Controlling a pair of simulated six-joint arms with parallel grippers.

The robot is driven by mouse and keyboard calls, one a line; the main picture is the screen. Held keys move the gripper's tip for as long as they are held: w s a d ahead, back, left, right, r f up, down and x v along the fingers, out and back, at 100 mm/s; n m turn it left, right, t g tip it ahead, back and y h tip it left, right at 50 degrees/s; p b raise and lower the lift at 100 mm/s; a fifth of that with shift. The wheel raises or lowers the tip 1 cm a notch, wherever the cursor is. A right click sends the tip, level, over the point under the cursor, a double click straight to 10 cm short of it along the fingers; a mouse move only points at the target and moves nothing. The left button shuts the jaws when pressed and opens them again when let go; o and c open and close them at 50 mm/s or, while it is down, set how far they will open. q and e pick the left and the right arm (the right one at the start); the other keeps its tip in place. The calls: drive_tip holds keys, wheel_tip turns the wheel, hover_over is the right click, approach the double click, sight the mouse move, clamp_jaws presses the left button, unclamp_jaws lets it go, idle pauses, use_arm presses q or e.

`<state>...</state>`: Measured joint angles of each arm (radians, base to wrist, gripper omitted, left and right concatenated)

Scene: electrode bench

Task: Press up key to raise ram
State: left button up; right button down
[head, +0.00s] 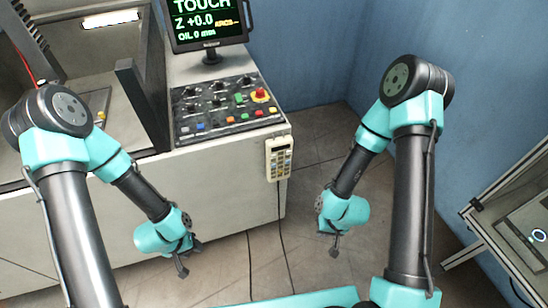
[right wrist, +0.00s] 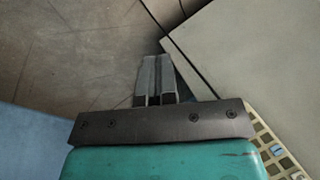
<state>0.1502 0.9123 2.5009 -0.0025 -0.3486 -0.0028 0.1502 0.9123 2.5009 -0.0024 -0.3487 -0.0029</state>
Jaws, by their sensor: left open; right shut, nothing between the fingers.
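A cream hand pendant with rows of keys (head: 279,158) hangs on the front right edge of the machine cabinet, with a cable running down to the floor. Part of its keypad shows at the lower right corner of the right wrist view (right wrist: 277,150). The up key cannot be told apart at this size. My right gripper (head: 334,253) is shut and empty, below and to the right of the pendant and apart from it; its closed fingers show in the right wrist view (right wrist: 154,75). My left gripper (head: 184,274) is open and empty, low in front of the cabinet.
A control panel (head: 225,106) with coloured buttons and a red knob lies on the cabinet top (head: 190,70). A monitor (head: 207,22) reading "TOUCH" and "Z +0.0" stands behind it. A metal-framed stand (head: 490,205) is at the right. Floor between my arms is clear except for cables.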

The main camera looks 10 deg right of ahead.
sight(274, 156)
drive_tip(key=shift+w, duration=0.1)
drive_tip(key=w+a+r+t+h, duration=0.8)
drive_tip(key=w+r+t, duration=0.1)
drive_tip(key=w, duration=0.3)
drive_tip(key=s+a+r+t+h, duration=0.2)
drive_tip(key=a+r+h, duration=0.1)
drive_tip(key=r, duration=0.3)
drive_tip(key=shift+a+n+t+h, duration=0.3)
drive_tip(key=shift+n, duration=0.1)
drive_tip(key=shift+w, duration=0.15)
drive_tip(key=w+a, duration=0.1)
drive_tip(key=w, duration=0.7)
drive_tip(key=shift+w+a, duration=0.2)
drive_tip(key=shift+a, duration=0.15)
idle(1.3)
drive_tip(key=shift+w, duration=0.4)
